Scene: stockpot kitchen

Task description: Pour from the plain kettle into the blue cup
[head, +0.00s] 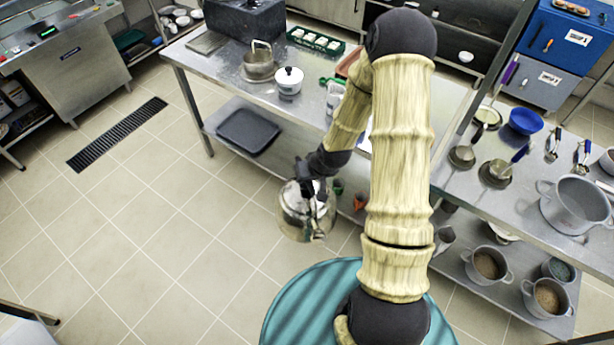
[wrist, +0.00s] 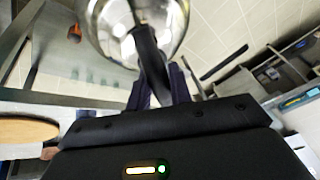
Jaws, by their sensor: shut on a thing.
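The plain kettle (head: 294,218) is shiny bare metal with a dark handle. It hangs over the floor in front of the steel table, roughly upright. My gripper (head: 313,186) is shut on its handle. In the wrist view the kettle (wrist: 108,28) fills the top, and the gripper's two fingers (wrist: 160,92) are around the black handle (wrist: 150,58). I cannot make out a blue cup in either view; my arm hides part of the table. The spout's direction is unclear.
The right counter holds a blue bowl (head: 525,121), pans and a large pot (head: 576,205). The floor at left is clear.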

